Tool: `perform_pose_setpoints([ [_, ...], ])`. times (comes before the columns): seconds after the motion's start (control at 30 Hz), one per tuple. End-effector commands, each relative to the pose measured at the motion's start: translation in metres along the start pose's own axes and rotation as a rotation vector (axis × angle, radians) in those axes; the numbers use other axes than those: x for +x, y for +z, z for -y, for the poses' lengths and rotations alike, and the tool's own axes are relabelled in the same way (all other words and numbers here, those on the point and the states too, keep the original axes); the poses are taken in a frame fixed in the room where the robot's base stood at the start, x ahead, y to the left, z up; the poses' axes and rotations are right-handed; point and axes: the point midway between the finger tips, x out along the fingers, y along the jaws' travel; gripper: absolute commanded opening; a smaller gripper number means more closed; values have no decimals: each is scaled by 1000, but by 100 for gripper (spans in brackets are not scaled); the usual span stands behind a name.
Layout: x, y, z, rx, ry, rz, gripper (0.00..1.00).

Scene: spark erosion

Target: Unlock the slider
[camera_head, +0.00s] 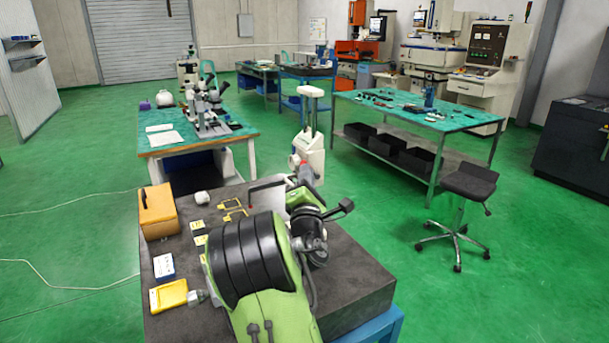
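No slider can be clearly made out. My green and black arm reaches over a dark stone-topped table (345,265) and covers its middle. The far end of the arm is near the back edge of the table, but I cannot pick out the gripper fingers there. A dark bent handle-like bar (266,186) shows just left of the arm's end; a pale part beside it is mostly hidden by the arm. I cannot tell whether the gripper touches either one.
On the table's left are an orange-brown box (158,211), a blue-and-white box (164,267), a yellow case (169,295) and a yellow bracket (233,209). A stool (467,185) and a green-topped bench (455,117) stand to the right. The table's right front corner is bare.

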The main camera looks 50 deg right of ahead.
Motion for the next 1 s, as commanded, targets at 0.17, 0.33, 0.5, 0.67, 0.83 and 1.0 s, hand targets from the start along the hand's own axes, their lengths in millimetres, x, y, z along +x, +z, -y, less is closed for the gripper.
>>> perform_pose_setpoints([
  [0.17,5,8,-7,91,-61,1,0],
  [0.33,9,14,-8,178,-120,2,0],
  [0.5,10,16,-7,240,-161,2,0],
  [0.67,11,17,-6,273,-182,1,0],
  [0.83,11,17,-5,284,-189,2,0],
  [1.0,11,17,-4,284,-190,1,0],
])
